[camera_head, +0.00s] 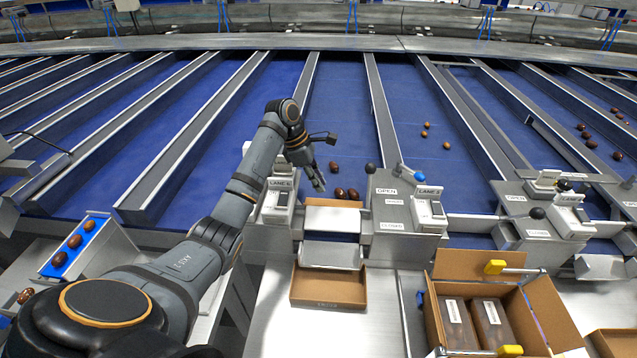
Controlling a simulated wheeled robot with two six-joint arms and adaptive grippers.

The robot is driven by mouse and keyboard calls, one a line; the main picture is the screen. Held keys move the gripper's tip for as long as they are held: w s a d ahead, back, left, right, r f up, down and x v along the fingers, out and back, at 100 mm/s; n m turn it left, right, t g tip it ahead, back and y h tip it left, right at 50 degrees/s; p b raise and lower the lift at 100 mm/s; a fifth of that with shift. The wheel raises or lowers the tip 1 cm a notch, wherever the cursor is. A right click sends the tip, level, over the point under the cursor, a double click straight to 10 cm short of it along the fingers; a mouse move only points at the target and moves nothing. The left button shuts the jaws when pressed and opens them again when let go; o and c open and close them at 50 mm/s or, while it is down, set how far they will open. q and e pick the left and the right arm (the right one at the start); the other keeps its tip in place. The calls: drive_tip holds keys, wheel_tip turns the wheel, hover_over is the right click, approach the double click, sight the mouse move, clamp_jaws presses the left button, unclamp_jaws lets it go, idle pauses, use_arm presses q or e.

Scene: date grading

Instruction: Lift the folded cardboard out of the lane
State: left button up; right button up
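A tan piece of cardboard (333,203) lies across the lower end of the lane marked Lane 6, at the mouth of its chute; I take it to be the folded cardboard. A paler face shows just below its tan edge. Several brown dates (339,193) lie right behind it on the blue belt. My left gripper (326,163) hangs over the same lane, above and slightly left of the cardboard. Its fingers are spread and hold nothing; they look apart from the cardboard. My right gripper is not in view.
An open empty carton (328,286) sits below the chute. A box with packed trays (437,318) stands at the right. Lane posts with levers (391,212) flank the chute. A blue tray with dates (89,240) is at the left. Metal dividers (379,110) separate the lanes.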

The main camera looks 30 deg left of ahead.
use_arm(q)
drive_tip(key=shift+w+f, duration=0.15)
drive_tip(key=shift+f, duration=0.1)
drive_tip(key=p+x, duration=0.2)
drive_tip(key=x, duration=0.8)
